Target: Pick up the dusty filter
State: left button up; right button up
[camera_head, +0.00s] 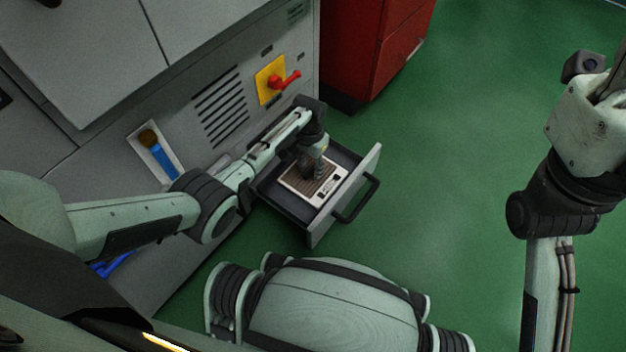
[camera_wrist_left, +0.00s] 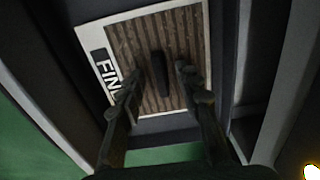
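The dusty filter (camera_head: 301,188) is a flat panel with a pale frame and brown pleats, lying in the open drawer (camera_head: 315,230). In the left wrist view the filter (camera_wrist_left: 200,38) shows part of a dark label with "FIN" on it and a dark raised handle (camera_wrist_left: 160,74) in its middle. My left gripper (camera_head: 314,178) is over the filter, pointing down. In the wrist view its two fingers (camera_wrist_left: 160,80) are apart, one on each side of the handle, with gaps visible. My right gripper is cut off at the right edge of the head view, and its fingers do not show clearly.
The drawer sticks out of a grey cabinet (camera_head: 100,100) and has a black front handle (camera_head: 358,200). A yellow plate with a red switch (camera_head: 283,80) is above it. A red cabinet (camera_head: 375,45) stands behind. Green floor (camera_head: 450,150) is clear on the right.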

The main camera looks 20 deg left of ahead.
pick_arm(q)
jog(key=shift+f, duration=0.1)
grip_shut()
dwell(0.4)
